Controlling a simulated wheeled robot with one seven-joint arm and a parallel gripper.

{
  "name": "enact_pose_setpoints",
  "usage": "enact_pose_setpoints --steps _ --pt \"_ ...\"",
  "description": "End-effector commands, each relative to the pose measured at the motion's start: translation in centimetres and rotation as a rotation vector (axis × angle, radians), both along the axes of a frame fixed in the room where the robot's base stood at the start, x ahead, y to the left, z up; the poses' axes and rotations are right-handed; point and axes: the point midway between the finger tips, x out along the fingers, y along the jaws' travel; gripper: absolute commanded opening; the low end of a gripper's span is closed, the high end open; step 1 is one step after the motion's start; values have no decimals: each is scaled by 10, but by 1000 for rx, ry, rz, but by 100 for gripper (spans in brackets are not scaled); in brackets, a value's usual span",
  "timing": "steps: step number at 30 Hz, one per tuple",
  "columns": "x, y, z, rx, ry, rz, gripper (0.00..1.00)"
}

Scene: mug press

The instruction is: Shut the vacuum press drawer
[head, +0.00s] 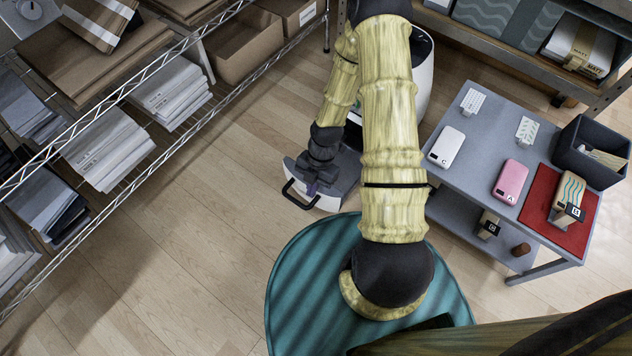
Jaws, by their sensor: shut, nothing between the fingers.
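The vacuum press (423,75) is a white rounded machine behind my arm, and my arm hides much of it. Its drawer (324,201) is pulled out toward the lower left, with a white front and a black bar handle (297,200). My gripper (312,188) is shut and empty. It is over the front part of the drawer, just right of the handle. I cannot tell whether the fingers touch the drawer, and my wrist hides part of its inside.
A wire shelf (170,125) with paper stacks and boxes runs along the left. A grey table (465,170) on the right holds phone cases, a red mat (585,232) and a dark bin (575,150). Wooden floor (190,250) between shelf and drawer is clear.

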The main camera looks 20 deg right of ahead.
Motion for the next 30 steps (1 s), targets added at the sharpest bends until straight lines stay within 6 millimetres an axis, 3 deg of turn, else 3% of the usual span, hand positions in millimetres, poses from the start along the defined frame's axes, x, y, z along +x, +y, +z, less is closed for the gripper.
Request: enact_pose_setpoints --steps 1,9,12,18,30 --pt "-3 3 -15 1 4 2 0" --pt "-13 15 -57 0 4 3 0" --pt "2 -1 -55 -3 -5 -4 0" --pt "13 -15 -53 -2 -1 0 0" --pt "15 -20 -51 0 0 1 0"
